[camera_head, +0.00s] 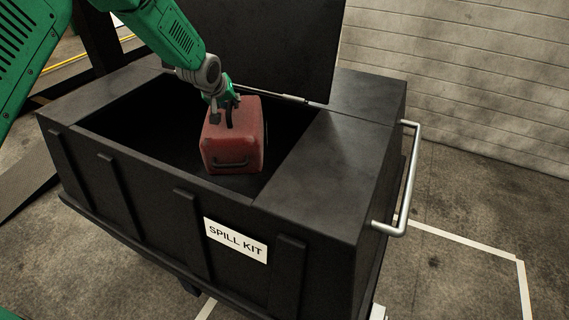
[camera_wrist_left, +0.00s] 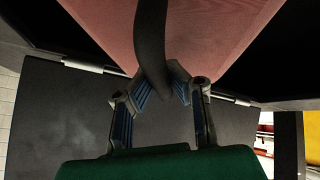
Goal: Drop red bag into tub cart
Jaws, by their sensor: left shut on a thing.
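The red bag (camera_head: 235,143) hangs from my left gripper (camera_head: 226,103) in the head view, over the opening of the tub cart (camera_head: 330,165). The cart is black, with a "SPILL KIT" label and a raised lid. In the left wrist view, my left gripper (camera_wrist_left: 163,92) is shut on the bag's dark handle (camera_wrist_left: 151,45), and the red bag (camera_wrist_left: 215,30) fills the top. How far the bag is below the rim is hard to tell. My right gripper is not in view.
The raised lid (camera_head: 265,45) stands behind the opening. A metal handle (camera_head: 411,180) sticks out from the cart's right end. A pale block wall (camera_head: 470,80) is behind, and white lines mark the concrete floor (camera_head: 460,220).

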